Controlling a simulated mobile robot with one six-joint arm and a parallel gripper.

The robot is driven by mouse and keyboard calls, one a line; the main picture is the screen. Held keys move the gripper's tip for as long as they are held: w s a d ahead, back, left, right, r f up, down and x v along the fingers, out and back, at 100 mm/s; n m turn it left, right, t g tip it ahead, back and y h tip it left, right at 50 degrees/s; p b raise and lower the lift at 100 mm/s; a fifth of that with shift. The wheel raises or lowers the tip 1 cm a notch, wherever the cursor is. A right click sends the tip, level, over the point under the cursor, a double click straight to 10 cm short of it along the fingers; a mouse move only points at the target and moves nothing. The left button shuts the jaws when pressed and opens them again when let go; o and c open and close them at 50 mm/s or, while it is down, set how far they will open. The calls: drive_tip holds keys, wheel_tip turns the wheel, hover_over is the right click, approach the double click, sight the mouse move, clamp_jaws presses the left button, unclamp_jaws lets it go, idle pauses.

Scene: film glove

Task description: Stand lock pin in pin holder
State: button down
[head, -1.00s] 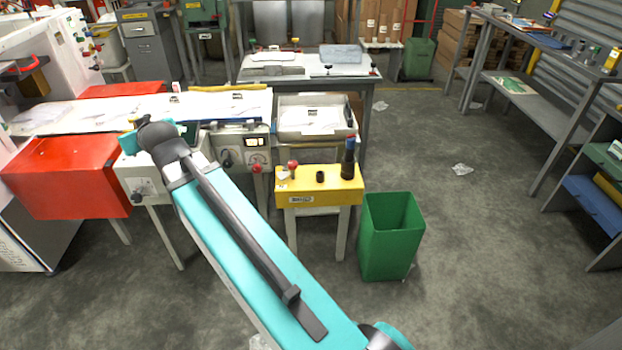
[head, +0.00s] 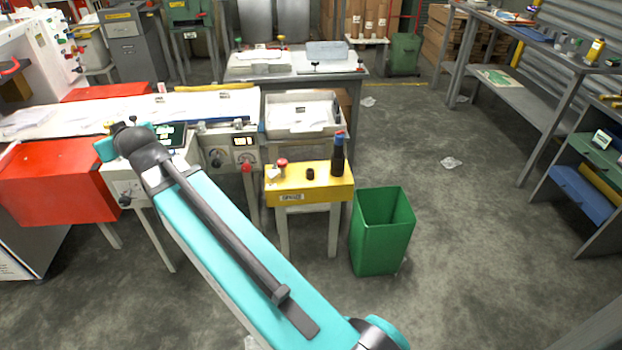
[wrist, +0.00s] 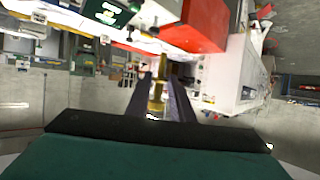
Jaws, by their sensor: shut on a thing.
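In the wrist view, my gripper (wrist: 160,85) has its two dark fingers shut on a slim brass-coloured pin (wrist: 157,93), which I take to be the lock pin. The pin runs lengthwise between the fingers. In the head view my arm reaches to the upper left, and its end hides the gripper and pin. A yellow stand (head: 325,181) is right of my arm. On it are a small dark round piece (head: 310,174), a red knob and a dark bottle-like object (head: 338,155). I cannot tell which thing is the pin holder.
A green bin (head: 382,232) stands right of the yellow stand. A red box (head: 55,183) is at left, below the long white worktop (head: 60,117). A pale tray (head: 297,130) sits behind the stand. Grey shelving lines the right side. The floor between is mostly open.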

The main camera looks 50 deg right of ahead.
drive_tip(key=s+d+f+b, duration=0.3)
drive_tip(key=d+f, duration=0.3)
drive_tip(key=d, duration=0.3)
drive_tip(key=s+d+f+b, duration=0.2)
drive_tip(key=d+f+b, duration=0.2)
drive_tip(key=d+f, duration=0.4)
drive_tip(key=s+d+f+b, duration=0.3)
drive_tip(key=d+f, duration=0.2)
drive_tip(key=d, duration=0.5)
drive_tip(key=s+d+f+b, duration=0.5)
drive_tip(key=s+d, duration=0.4)
drive_tip(key=s, duration=0.1)
drive_tip(key=s+d+f+n+y+b, duration=0.1)
drive_tip(key=s+d+f+b, duration=0.4)
drive_tip(key=s+d, duration=0.5)
drive_tip(key=shift+d+f+b, duration=0.15)
drive_tip(key=shift+f+b, duration=0.15)
drive_tip(key=shift+d, duration=0.1)
drive_tip(key=w+d+f+b, duration=0.1)
drive_tip(key=w+d+b, duration=0.1)
drive_tip(key=w+d, duration=0.8)
drive_tip(key=shift+w+f, duration=0.2)
drive_tip(key=shift+w, duration=0.25)
drive_tip(key=shift+d, duration=0.1)
